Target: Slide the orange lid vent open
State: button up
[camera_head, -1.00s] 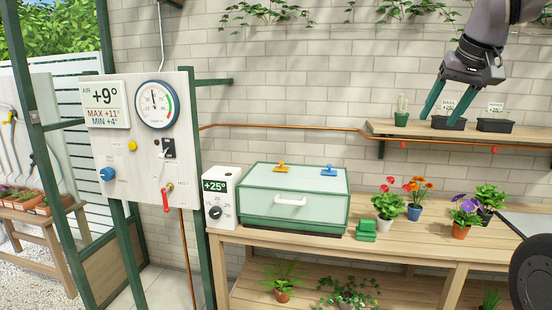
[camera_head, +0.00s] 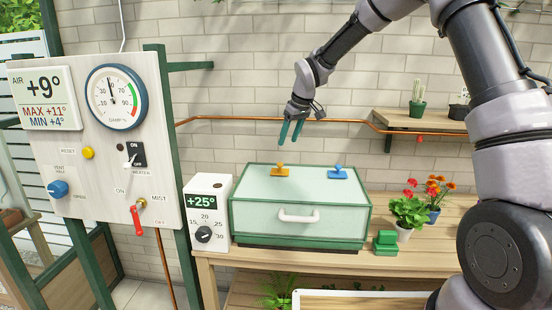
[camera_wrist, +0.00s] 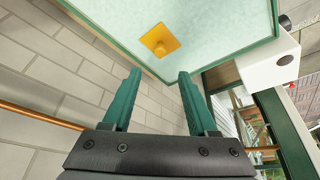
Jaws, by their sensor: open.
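The orange lid vent (camera_head: 279,170) is a small slider with a raised knob on the left part of the propagator's pale green lid (camera_head: 308,179). It also shows in the wrist view (camera_wrist: 159,40), beyond the fingertips. My gripper (camera_head: 290,133) hangs above and slightly behind the lid, near the orange vent, with its green fingers apart and nothing between them. The fingers also show open in the wrist view (camera_wrist: 160,75). They appear apart from the vent.
A blue vent (camera_head: 337,173) sits on the lid's right part. A white thermostat box (camera_head: 207,213) stands left of the propagator. Green blocks (camera_head: 385,241) and flower pots (camera_head: 405,215) are to its right. A copper pipe (camera_head: 235,119) runs along the wall behind.

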aim_at(281, 164)
jog(key=x, duration=1)
jog(key=shift+f, duration=0.2)
grip_shut()
dwell(1.1)
